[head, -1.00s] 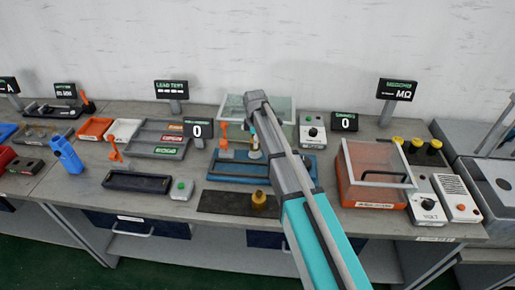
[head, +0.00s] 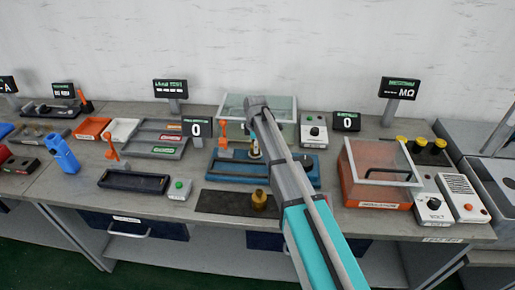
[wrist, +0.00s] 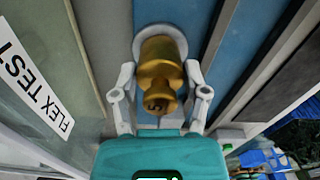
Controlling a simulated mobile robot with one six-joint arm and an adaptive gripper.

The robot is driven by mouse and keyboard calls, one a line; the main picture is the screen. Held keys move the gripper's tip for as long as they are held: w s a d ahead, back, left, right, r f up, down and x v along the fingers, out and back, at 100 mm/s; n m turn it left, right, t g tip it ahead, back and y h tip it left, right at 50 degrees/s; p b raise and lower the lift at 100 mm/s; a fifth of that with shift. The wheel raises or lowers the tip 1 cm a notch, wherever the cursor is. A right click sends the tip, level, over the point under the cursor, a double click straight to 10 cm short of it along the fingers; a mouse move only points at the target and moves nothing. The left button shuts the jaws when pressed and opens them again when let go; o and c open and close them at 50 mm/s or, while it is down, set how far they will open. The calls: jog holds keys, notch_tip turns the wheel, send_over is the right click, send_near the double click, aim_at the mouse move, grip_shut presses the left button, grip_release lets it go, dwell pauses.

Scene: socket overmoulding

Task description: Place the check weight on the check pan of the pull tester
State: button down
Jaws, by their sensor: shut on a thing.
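The brass check weight (wrist: 158,72) is between the two grey fingers of my gripper (wrist: 160,88) in the wrist view. My gripper is shut on it. A pale round disc (wrist: 160,33), which looks like the check pan, shows just beyond the weight; I cannot tell whether they touch. The blue base of the pull tester (head: 302,172) lies under the arm in the head view. The gripper tip is mostly hidden there behind my arm. Another brass weight (head: 259,200) stands on the dark mat (head: 220,202) at the front.
A clear-walled box (head: 234,104) stands behind the blue base, and an orange box with a clear lid (head: 377,180) to its right. An orange lever (head: 223,133) rises at left. A FLEX TEST label (wrist: 32,85) shows in the wrist view. A display (head: 346,121) reads 0.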

dwell(0.3)
jog(key=shift+c, duration=0.5)
grip_release()
jog(key=shift+r, duration=0.1)
notch_tip(320, 180, up, 12)
jog(key=p, duration=1.2)
dwell(0.6)
jog(key=shift+d, duration=0.1)
